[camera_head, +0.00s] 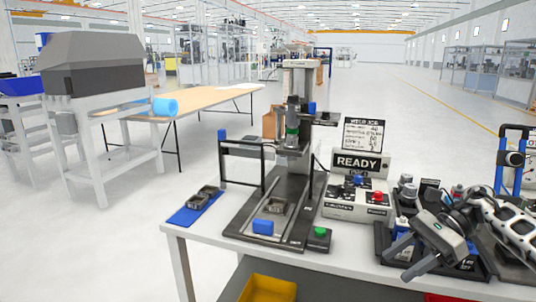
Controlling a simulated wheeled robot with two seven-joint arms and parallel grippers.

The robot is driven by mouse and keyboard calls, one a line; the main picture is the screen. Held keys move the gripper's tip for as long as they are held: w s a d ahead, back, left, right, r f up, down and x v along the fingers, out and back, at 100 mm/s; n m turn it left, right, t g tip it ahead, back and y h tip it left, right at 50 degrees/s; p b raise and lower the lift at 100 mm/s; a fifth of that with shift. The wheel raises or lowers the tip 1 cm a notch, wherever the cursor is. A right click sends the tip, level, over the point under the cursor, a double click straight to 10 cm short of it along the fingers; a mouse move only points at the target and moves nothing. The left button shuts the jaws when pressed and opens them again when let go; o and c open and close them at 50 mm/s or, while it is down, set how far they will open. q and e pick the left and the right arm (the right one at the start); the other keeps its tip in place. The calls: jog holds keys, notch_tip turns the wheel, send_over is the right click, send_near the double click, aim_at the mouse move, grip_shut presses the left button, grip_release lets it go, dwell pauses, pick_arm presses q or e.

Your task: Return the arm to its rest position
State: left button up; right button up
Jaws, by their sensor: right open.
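My right gripper (405,258) is at the right of the work table. It comes in from the right edge on a white arm link. Its two fingers are apart and point down and to the left, with nothing seen between them. It is over the black holders at the table's right side and hides part of them; I cannot tell its exact height. My left gripper and arm are not in view.
A press-like machine (294,130) stands on the white table (200,236). Beside it are a control box (345,208) with a READY sign (358,163) and a blue mat (188,215) holding dark parts. A blue-framed stand (500,170) is behind my right gripper.

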jog(key=s+a+f+m+t+y, duration=0.1)
jog(key=a+f+m+t+y, duration=0.2)
jog(key=a+m, duration=0.45)
jog(key=s+a+f+m+t, duration=0.1)
jog(key=a+f+m+t, duration=0.2)
jog(key=a+m+t, duration=0.4)
jog(key=s+a+f+m+t+y, duration=0.1)
jog(key=a+f+m+t+y, duration=0.15)
jog(key=a+m, duration=0.55)
jog(key=s+d+f+m+h, duration=0.3)
jog(key=s+f+m+h, duration=0.4)
jog(key=m, duration=0.8)
jog(key=s+d+f+m+g+h, duration=0.1)
jog(key=s+d+f+m+h, duration=0.2)
jog(key=s+f+m+h, duration=0.4)
jog(key=s+f+m, duration=0.1)
jog(key=s+m, duration=0.2)
jog(key=m, duration=0.4)
jog(key=shift+s+d+f+m, duration=0.15)
jog(key=shift+s+d+m, duration=0.2)
jog(key=shift+s, duration=0.05)
